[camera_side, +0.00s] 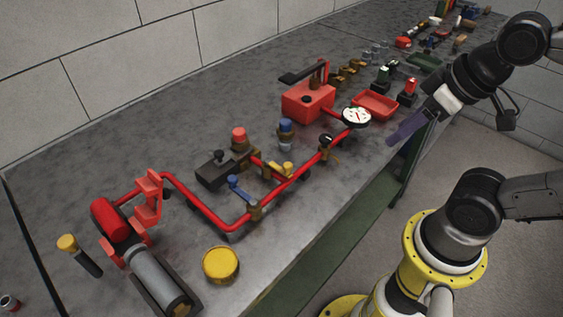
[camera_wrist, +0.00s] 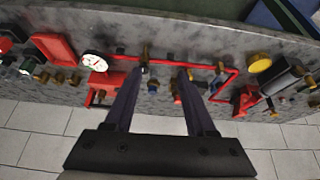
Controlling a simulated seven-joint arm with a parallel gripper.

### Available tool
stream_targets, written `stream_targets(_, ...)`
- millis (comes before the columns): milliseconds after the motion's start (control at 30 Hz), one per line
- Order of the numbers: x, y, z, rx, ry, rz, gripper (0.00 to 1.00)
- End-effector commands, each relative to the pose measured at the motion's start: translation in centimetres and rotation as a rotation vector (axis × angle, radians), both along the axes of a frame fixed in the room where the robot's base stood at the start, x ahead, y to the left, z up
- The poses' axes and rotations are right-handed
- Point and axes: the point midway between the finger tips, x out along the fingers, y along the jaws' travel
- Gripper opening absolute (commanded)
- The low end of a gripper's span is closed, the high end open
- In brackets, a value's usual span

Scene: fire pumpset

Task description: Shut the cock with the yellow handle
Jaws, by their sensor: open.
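The cock with the yellow handle (camera_side: 286,167) sits on the red pipework in the middle of the bench in the side view. Its brass body is beside the handle; I cannot tell exactly how the handle lies relative to its pipe. My gripper (camera_side: 391,142) is open and empty, with dark purple fingers, above the bench's front edge and right of the cock, well apart from it. In the wrist view my gripper (camera_wrist: 162,71) points at the pipework, and a small yellow piece, likely the handle (camera_wrist: 190,74), shows beside the right fingertip, partly hidden.
A blue-handled cock (camera_side: 238,188) and a black-handled valve (camera_side: 326,140) stand close by on the same pipe. A pressure gauge (camera_side: 356,117), red tank (camera_side: 306,103) and red tray (camera_side: 376,105) stand farther back. A yellow cap (camera_side: 220,265) lies in front. Space above the pipes is clear.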

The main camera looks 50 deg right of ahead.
Motion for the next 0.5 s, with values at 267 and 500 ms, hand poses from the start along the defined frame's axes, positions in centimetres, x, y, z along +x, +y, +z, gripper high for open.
stream_targets(267, 2.4, 0.4, 4.0, -0.090, 0.060, 0.206, 0.56)
stream_targets(500, 8.0, 2.4, 6.4, -0.147, 0.188, 0.434, 0.56)
